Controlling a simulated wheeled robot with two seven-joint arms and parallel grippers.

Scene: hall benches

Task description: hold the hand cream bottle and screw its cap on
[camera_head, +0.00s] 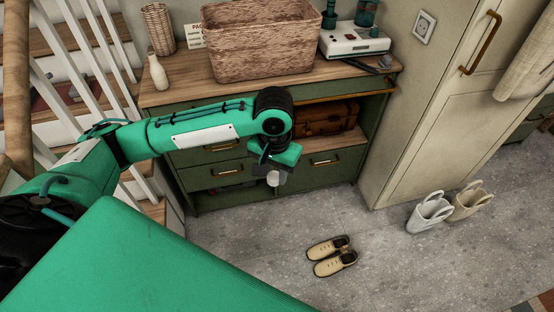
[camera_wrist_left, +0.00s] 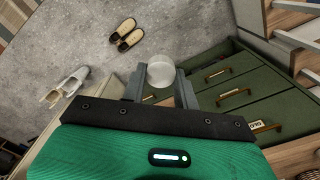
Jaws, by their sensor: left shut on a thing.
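My left gripper (camera_head: 271,173) hangs in front of the green cabinet, above the floor. It is shut on a small white round cap (camera_head: 273,179). In the left wrist view the cap (camera_wrist_left: 161,72) shows as a pale disc between the two grey fingers. A cream-white bottle (camera_head: 158,75) with a narrow neck stands upright at the left end of the wooden cabinet top, well apart from the gripper. It looks like the hand cream bottle; I cannot tell whether its top is open. My right gripper is in neither view.
The cabinet top (camera_head: 190,85) also carries a large woven basket (camera_head: 260,45), a wicker holder (camera_head: 158,28), a small sign and a white device (camera_head: 353,40). Wood shows bare along its front edge. Shoes (camera_head: 332,256) and two bags (camera_head: 430,212) are on the floor.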

